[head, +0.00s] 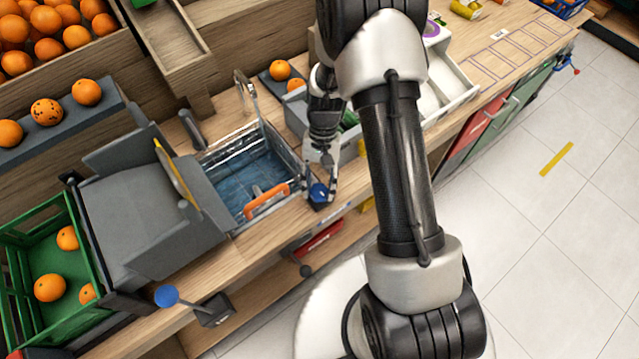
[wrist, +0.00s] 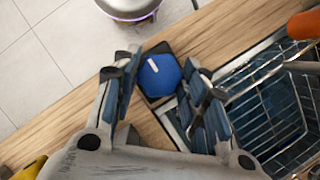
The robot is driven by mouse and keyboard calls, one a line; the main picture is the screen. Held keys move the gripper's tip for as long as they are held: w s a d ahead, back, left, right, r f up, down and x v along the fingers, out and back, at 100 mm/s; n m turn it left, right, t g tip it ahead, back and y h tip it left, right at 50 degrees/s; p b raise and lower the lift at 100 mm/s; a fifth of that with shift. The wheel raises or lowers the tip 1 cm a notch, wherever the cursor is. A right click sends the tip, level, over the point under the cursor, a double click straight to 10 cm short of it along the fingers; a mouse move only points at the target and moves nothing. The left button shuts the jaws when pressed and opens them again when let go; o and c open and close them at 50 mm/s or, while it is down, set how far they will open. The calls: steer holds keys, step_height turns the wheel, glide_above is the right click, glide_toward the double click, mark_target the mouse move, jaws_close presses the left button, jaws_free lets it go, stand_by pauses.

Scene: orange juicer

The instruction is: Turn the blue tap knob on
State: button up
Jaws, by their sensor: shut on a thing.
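The blue tap knob (head: 318,194) sits on a dark base on the wooden counter, at the front right corner of the sink (head: 236,165). In the wrist view the knob (wrist: 160,76) is a blue disc with a short white mark near its upper left. My gripper (head: 320,186) reaches down from above, and its fingers stand on both sides of the knob. In the wrist view my gripper (wrist: 163,88) is shut on the knob, its blue-grey pads flanking it. The metal tap (head: 246,92) stands at the back of the sink. I cannot make out water running.
An orange-handled item (head: 267,199) lies at the sink's front edge; a wire basket (wrist: 265,105) shows in the sink. A grey box juicer-like unit (head: 140,225) stands left. A grey bin (head: 350,148) is close behind my gripper.

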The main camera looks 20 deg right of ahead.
steer(key=o, duration=1.1)
steer(key=shift+c, duration=0.2)
steer(key=v, duration=1.2)
steer(key=shift+s, duration=0.1)
